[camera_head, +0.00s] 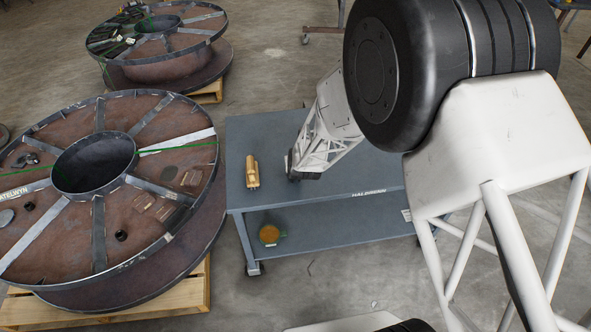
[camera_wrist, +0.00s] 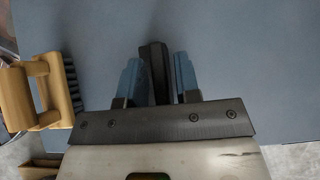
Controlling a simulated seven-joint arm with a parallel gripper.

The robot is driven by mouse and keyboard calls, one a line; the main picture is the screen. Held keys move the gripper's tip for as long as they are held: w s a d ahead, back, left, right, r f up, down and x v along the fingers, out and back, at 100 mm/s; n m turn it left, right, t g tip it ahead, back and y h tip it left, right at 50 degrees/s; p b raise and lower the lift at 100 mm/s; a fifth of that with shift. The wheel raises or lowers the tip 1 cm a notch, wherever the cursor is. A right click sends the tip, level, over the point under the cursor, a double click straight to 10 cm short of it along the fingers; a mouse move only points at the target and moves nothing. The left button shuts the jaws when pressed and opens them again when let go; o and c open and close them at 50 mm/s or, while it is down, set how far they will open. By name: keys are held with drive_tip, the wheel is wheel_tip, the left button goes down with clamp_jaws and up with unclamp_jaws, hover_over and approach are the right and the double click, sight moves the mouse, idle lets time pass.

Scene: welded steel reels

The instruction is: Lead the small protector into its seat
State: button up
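A small black piece (camera_wrist: 155,75), which I take to be the protector, sits between the two blue fingers of my gripper (camera_wrist: 158,80) in the wrist view. The gap between piece and cart top cannot be judged. I cannot make out which spot is the seat.
A wooden brush (camera_head: 252,172) stands on the cart left of my gripper, also in the wrist view (camera_wrist: 42,92). A round amber item (camera_head: 269,234) lies on the lower shelf. A large steel reel (camera_head: 97,230) on a pallet (camera_head: 180,297) carries small loose items; another reel (camera_head: 165,68) stands behind.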

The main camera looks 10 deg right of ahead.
clamp_jaws()
drive_tip(key=shift+r, duration=0.8)
idle(1.0)
drive_tip(key=shift+r, duration=4.3)
